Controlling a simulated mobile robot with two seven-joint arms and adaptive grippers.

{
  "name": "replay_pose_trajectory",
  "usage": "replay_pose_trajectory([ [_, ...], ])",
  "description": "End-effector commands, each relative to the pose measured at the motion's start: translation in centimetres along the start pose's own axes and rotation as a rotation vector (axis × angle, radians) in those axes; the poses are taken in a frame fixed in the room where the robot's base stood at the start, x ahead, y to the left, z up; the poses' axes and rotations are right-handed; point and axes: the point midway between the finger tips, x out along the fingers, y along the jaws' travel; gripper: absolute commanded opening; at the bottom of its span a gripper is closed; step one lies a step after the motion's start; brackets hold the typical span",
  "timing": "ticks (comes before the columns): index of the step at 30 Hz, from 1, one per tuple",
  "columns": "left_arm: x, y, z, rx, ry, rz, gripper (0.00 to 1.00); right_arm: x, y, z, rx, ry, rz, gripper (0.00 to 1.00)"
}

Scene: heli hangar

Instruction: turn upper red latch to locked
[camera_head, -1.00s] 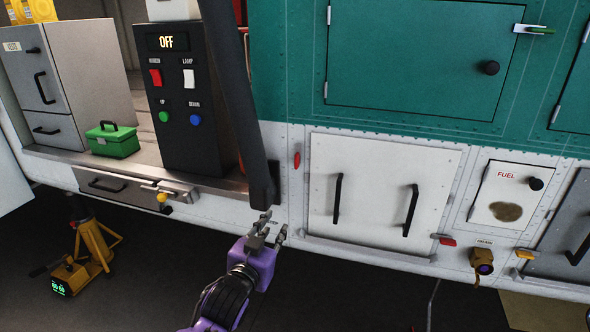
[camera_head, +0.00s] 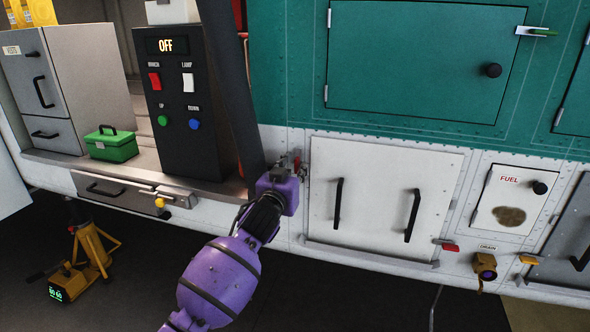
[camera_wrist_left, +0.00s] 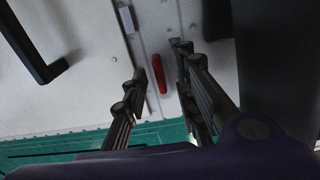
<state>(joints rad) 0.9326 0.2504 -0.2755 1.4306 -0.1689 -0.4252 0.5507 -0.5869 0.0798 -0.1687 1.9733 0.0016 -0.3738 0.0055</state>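The upper red latch (camera_head: 297,160) is a small red handle on the white panel, at the upper left of the white double-handled door. In the left wrist view the red latch (camera_wrist_left: 163,74) lies between my left gripper's fingers, its long side roughly upright in the picture. My left gripper (camera_head: 287,165) is at the latch, with the fingers partly covering it in the head view. In the left wrist view the fingers (camera_wrist_left: 163,85) are spread apart, with gaps between them and the latch. My right gripper is not in view.
The white door (camera_head: 380,200) has two black handles. A second red latch (camera_head: 449,247) is at its lower right. A dark post (camera_head: 232,95) stands just left of my gripper. The black switch panel (camera_head: 183,100) and green toolbox (camera_head: 111,144) are further left.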

Motion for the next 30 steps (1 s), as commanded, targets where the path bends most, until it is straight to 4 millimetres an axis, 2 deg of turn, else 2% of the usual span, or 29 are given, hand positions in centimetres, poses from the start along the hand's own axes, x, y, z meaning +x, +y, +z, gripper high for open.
replay_pose_trajectory([
  [3, 0.62, 0.04, 0.02, 0.001, 0.000, 0.000, 0.26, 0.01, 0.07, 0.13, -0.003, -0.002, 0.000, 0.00],
  [11, 0.70, 0.03, 0.00, 0.001, 0.000, 0.000, 0.26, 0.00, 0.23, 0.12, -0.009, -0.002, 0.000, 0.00],
  [17, 0.69, 0.02, 0.00, 0.001, 0.000, 0.000, 0.00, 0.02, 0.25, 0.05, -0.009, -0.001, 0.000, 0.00],
  [30, 0.67, 0.00, -0.06, 0.037, 0.000, 0.000, 0.00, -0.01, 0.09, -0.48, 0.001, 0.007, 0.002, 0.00],
])
